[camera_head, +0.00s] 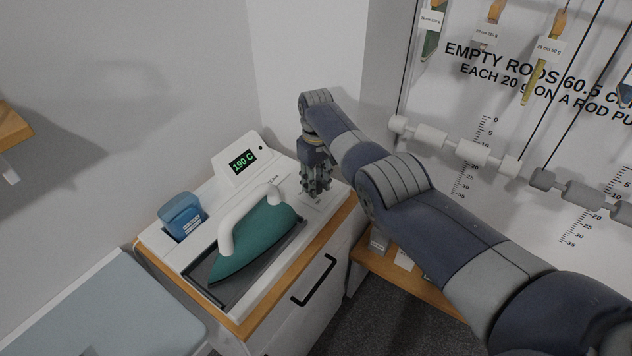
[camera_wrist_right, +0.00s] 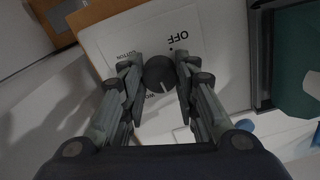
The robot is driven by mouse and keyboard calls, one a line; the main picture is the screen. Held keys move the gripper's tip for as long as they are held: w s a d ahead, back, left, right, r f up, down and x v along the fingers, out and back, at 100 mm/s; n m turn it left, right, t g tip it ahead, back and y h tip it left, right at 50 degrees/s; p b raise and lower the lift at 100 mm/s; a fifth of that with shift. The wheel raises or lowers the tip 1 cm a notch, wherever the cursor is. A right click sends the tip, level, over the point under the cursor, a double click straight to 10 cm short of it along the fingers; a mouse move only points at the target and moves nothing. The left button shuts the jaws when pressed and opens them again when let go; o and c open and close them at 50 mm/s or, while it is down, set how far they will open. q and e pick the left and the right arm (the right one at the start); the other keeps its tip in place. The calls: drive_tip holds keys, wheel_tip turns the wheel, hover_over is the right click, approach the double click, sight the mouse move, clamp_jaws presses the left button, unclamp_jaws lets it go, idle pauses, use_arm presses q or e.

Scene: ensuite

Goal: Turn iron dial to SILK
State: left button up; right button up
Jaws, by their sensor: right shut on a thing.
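The iron dial is a dark round knob (camera_wrist_right: 159,74) with a pale pointer line, on a white panel (camera_wrist_right: 200,40). My right gripper (camera_wrist_right: 160,82) is shut on it, one finger on each side, in the right wrist view. The labels OFF and COTTON are readable; one starting with "WO" is partly hidden by a finger, and no SILK label shows. The pointer line points towards the bottom of the wrist view, away from OFF. In the head view my right gripper (camera_head: 316,183) points down at the station's right end and hides the dial. My left gripper is out of view.
A teal iron (camera_head: 258,240) with a white handle rests in a dark tray left of my right gripper. Behind it stands a display (camera_head: 243,161) reading 190 C, with a blue container (camera_head: 181,215) at left. Rods and a wall chart are at right.

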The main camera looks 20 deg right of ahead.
drive_tip(key=n, duration=0.4)
drive_tip(key=shift+n, duration=1.9)
drive_tip(key=o, duration=1.1)
drive_tip(key=shift+c, duration=0.2)
wheel_tip(320, 180, up, 12)
